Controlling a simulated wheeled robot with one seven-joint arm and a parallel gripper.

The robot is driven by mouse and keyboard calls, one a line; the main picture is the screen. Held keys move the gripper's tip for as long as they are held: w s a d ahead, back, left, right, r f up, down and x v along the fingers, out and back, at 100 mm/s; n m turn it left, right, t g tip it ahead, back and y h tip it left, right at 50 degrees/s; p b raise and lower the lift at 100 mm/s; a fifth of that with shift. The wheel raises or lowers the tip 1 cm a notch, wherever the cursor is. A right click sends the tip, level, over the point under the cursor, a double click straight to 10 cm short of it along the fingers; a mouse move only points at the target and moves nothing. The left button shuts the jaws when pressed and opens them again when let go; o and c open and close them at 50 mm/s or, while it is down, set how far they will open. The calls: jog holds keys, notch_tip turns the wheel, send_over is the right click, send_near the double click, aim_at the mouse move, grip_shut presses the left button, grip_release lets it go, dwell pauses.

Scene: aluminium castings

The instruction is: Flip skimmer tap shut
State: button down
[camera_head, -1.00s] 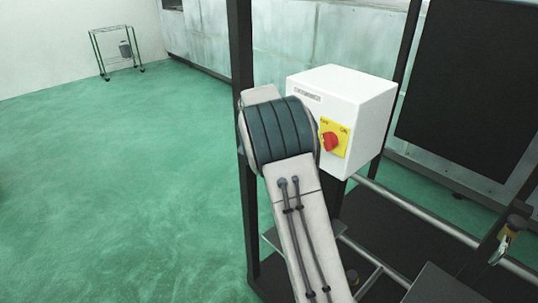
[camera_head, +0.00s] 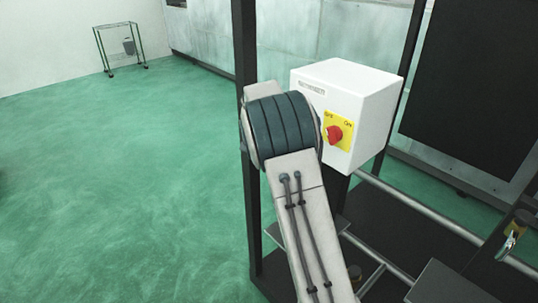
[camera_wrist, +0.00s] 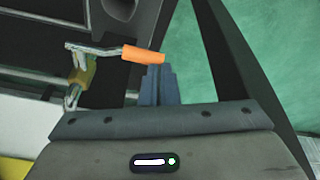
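In the wrist view a tap with a yellow-brass body (camera_wrist: 84,72) and bare metal pipe parts is at the upper left. Its lever reaches right and ends in an orange grip (camera_wrist: 143,55). My gripper (camera_wrist: 158,72) has its blue-grey fingers together, with no gap visible and nothing between them. The fingertips are right beside the free end of the orange grip; I cannot tell whether they touch. My gripper is outside the head view. A small brass-and-metal fitting (camera_head: 512,236) shows at the head view's right edge; I cannot tell if it is the same tap.
A white switch box (camera_head: 345,112) with a red knob (camera_head: 334,134) on a yellow plate stands behind my arm. A dark frame post (camera_head: 246,200), metal rails (camera_head: 425,216) and a dark panel (camera_head: 475,85) surround it. Green floor (camera_head: 110,190) is clear at left; a wheeled rack (camera_head: 122,48) stands far back.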

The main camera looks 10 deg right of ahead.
jog(key=shift+s+f, duration=0.2)
jog(key=shift+f, duration=0.35)
jog(key=b+v, duration=0.1)
jog(key=v, duration=1.3)
jog(key=shift+w+r+b, duration=0.15)
jog(key=shift+r+b, duration=0.2)
jog(key=shift+r, duration=0.1)
jog(key=s+n+y, duration=0.2)
jog(key=s+n, duration=0.2)
jog(key=s, duration=1.5)
jog(key=s+f+n, duration=0.2)
jog(key=s+f, duration=0.1)
jog(key=s, duration=0.5)
jog(key=s+a+f+n+t, duration=0.1)
jog(key=s+f, duration=0.3)
jog(key=s, duration=0.4)
jog(key=shift+s+f+n+y, duration=0.3)
jog(key=shift+s+n, duration=0.1)
jog(key=shift+n, duration=0.2)
jog(key=shift+a, duration=0.15)
